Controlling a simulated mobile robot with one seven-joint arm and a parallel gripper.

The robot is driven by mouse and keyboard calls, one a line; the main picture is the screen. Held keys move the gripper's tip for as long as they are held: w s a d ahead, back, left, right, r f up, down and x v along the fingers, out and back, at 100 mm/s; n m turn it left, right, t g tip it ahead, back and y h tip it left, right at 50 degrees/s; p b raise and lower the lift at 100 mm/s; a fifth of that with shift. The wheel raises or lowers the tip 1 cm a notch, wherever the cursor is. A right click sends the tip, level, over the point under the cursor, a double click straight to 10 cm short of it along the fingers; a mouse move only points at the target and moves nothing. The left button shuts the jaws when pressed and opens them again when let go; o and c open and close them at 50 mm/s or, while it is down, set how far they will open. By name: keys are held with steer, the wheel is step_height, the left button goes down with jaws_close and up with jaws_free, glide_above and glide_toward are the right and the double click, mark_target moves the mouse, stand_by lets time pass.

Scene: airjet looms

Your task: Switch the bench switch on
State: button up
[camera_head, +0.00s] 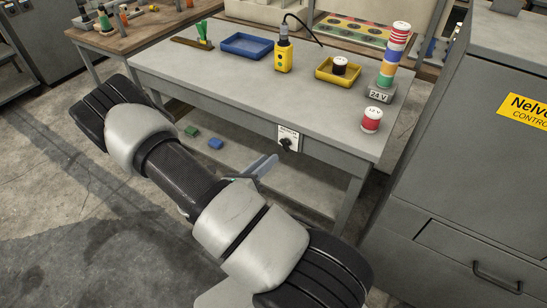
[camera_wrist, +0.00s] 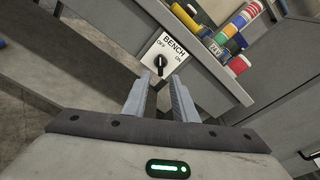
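The bench switch is a white plate (camera_head: 288,133) with a black knob (camera_head: 286,145) on the front edge of the grey workbench. In the wrist view the plate (camera_wrist: 179,48) reads BENCH, OFF and ON, and the black knob (camera_wrist: 160,65) is at its lower part. I cannot tell clearly which mark the knob points to. My gripper (camera_wrist: 159,80) is open and empty, with the knob ahead of and between its fingertips. In the head view my gripper (camera_head: 268,165) is just below and left of the switch, seemingly apart from it.
On the workbench (camera_head: 215,75) stand a blue tray (camera_head: 247,46), a yellow device (camera_head: 284,55), a yellow tray (camera_head: 323,73), a striped stack (camera_head: 394,55) and a red-white spool (camera_head: 371,120). A grey cabinet (camera_head: 470,150) stands at right. Small green (camera_head: 191,131) and blue (camera_head: 216,143) blocks lie below the bench top.

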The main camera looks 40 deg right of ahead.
mark_target(283, 147)
steer(key=b+x, duration=0.1)
steer(key=x, duration=0.6)
steer(key=shift+s+d+f+b, duration=0.1)
steer(key=shift+b, duration=0.2)
jaws_close()
